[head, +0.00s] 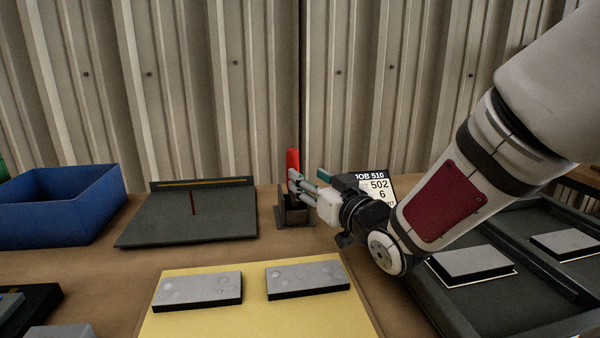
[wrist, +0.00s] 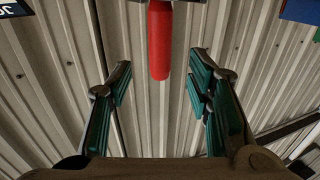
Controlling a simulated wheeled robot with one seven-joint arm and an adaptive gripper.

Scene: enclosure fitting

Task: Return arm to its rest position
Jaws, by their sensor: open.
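My gripper (head: 300,186) is in the middle of the head view, close to a small dark holder (head: 293,214) on the table. In the wrist view my gripper (wrist: 160,85) shows its teal-padded fingers spread apart with nothing between them. A red handle (head: 292,162) stands upright at the holder, just behind the fingertips. The red handle (wrist: 160,40) also shows in the wrist view, beyond the fingers at the top centre. Its lower part is hidden in the head view. My arm reaches in from the upper right.
A blue bin (head: 60,212) is at left, beside a dark board (head: 190,225). Two grey plates (head: 198,290) lie on a yellow mat (head: 260,325). A dark tray (head: 450,315) with more plates is at right, under my arm. A job card (head: 380,185) stands behind my wrist.

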